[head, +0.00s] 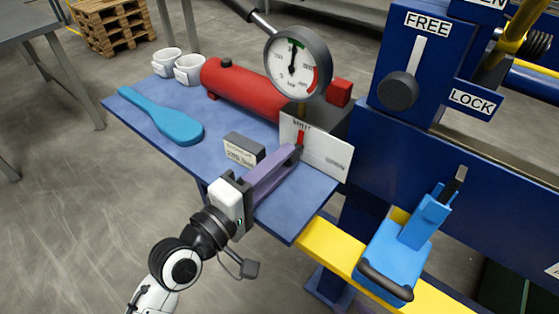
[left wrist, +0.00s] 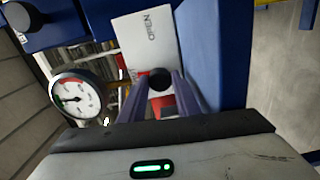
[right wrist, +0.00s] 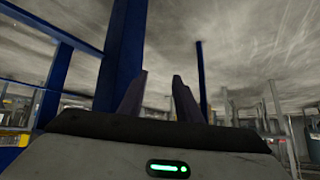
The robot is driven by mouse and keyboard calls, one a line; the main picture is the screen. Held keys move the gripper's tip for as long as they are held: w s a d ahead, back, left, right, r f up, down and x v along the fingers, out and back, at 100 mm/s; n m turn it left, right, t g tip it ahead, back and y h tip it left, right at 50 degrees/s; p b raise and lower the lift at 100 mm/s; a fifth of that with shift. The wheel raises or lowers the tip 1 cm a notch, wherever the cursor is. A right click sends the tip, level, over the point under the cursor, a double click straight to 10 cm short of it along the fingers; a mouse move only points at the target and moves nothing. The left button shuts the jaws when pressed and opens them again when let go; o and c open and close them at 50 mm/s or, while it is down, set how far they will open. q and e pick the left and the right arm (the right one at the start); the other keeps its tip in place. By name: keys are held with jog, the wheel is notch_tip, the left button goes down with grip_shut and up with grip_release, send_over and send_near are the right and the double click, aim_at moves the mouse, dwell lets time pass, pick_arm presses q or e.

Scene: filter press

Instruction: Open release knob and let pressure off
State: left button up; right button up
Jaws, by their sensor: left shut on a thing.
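The release knob (left wrist: 160,78) shows in the left wrist view as a black round end between my left gripper's (left wrist: 162,84) purple fingers, in front of a white plate (left wrist: 147,42) marked OPEN. In the head view my left gripper (head: 296,150) reaches the plate (head: 332,155) at the pump and is shut on the knob, which its fingers mostly hide. A red part (head: 300,137) shows just above the fingertips. The pressure gauge (head: 296,64) stands above, its needle pointing about upward near the green mark. My right gripper (right wrist: 158,97) is open and empty in the right wrist view.
A red cylinder (head: 240,88), white cups (head: 188,70), a blue paddle (head: 165,118) and a grey labelled block (head: 243,149) are on the blue shelf (head: 285,222). The blue press frame, with a black FREE/LOCK slider knob (head: 398,91), stands to the right. A blue pedal-like part (head: 400,258) is below.

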pick_arm(q)
jog(key=m+p, duration=0.2)
jog(key=m, duration=0.1)
jog(key=shift+r, duration=0.1)
jog(key=shift+m+p, duration=0.5)
jog(key=shift+m, duration=0.5)
jog(key=shift+m+p, duration=0.35)
jog(key=shift+m, duration=0.25)
pick_arm(e)
jog(key=shift+s+d+r, duration=0.2)
jog(key=shift+d+r, duration=0.15)
jog(key=shift+r, duration=0.2)
jog(key=shift+s+d+r, duration=0.15)
jog(key=shift+d+r, duration=0.15)
jog(key=shift+r, duration=0.2)
jog(key=shift+s, duration=0.1)
pick_arm(q)
jog(key=o, duration=0.8)
jog(key=shift+c, duration=0.2)
pick_arm(e)
jog(key=shift+a, duration=0.1)
pick_arm(q)
jog(key=shift+a, duration=0.1)
jog(key=v, duration=1)
pick_arm(e)
jog(key=shift+f, duration=0.15)
